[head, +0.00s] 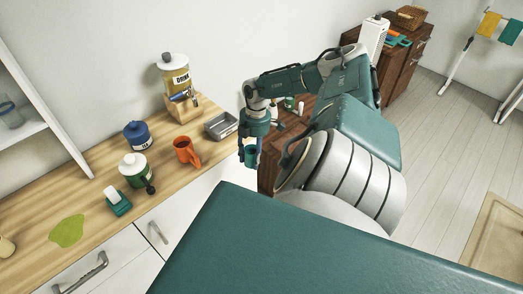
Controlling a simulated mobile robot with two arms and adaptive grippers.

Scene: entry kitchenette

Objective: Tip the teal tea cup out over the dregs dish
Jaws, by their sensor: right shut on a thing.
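My right gripper (250,147) points down beside the front edge of the wooden counter. It is shut on the teal tea cup (252,158), which is partly hidden by the fingers. The cup hangs in the air, off the counter; I cannot tell whether it is tilted or what is inside. A grey metal rectangular dish (221,126), which looks like the dregs dish, sits on the counter at its right end, up and left of the cup and apart from it. My left gripper is not in view.
On the counter (85,190) stand an orange mug (184,150), a blue lidded jar (137,135), a green pot with white lid (134,168), a teal-and-white item (118,203) and a drink dispenser (176,76). A dark wooden cabinet (269,174) stands behind my gripper.

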